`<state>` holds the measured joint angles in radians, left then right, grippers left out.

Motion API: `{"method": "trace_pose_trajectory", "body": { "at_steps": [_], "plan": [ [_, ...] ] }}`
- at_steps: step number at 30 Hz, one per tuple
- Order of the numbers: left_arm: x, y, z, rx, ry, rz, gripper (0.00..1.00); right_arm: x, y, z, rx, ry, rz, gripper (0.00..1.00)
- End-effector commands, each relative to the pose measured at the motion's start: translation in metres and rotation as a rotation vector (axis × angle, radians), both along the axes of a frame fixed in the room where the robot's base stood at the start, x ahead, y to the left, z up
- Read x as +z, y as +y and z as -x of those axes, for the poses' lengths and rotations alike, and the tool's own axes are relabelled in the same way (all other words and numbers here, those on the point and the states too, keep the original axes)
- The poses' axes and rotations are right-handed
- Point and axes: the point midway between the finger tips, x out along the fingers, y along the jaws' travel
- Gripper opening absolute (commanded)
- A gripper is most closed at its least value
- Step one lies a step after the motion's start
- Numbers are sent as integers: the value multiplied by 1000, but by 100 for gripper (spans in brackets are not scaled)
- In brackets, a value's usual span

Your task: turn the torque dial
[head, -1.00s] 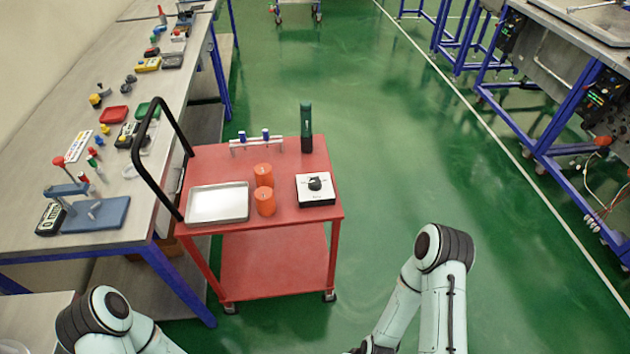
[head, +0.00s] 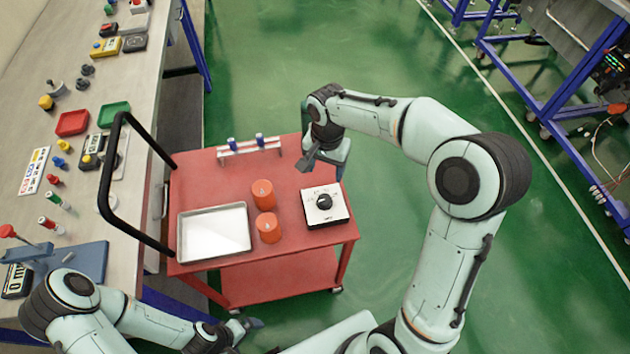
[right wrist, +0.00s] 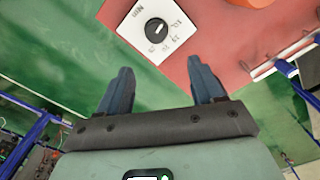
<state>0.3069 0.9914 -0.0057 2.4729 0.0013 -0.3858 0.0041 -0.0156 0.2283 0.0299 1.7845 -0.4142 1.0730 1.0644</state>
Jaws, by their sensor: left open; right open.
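The torque dial is a black round knob (head: 324,202) with a white pointer mark, on a white box (head: 342,212) with printed markings. It sits at the right front of the red cart's top (head: 289,186). The right wrist view shows the knob (right wrist: 157,27) ahead of the fingers, on its white box (right wrist: 128,24). My right gripper (head: 322,168) is open and empty, above the cart behind the dial, apart from it. Its two fingers (right wrist: 160,68) show spread in the wrist view. My left gripper (head: 250,325) is low, in front of the cart, away from the dial.
Two orange cylinders (head: 264,194) stand left of the dial, beside a metal tray (head: 214,260). A white rack with blue-topped pieces (head: 249,149) is at the cart's back. The cart's black handle (head: 108,165) rises at left, beside a cluttered bench (head: 100,70).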

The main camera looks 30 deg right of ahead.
Motion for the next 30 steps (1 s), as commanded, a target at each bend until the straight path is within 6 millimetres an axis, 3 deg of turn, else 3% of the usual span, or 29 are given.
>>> {"method": "trace_pose_trajectory", "body": {
  "at_steps": [18,24,30],
  "plan": [
    [-7,0,7,0,9,0,100,-114,0,2,1,8,-1,67],
    [-7,0,7,0,9,0,100,-131,0,2,2,4,-2,67],
    [-7,0,7,0,9,0,100,-133,0,2,2,4,-2,67]
  ]
}}
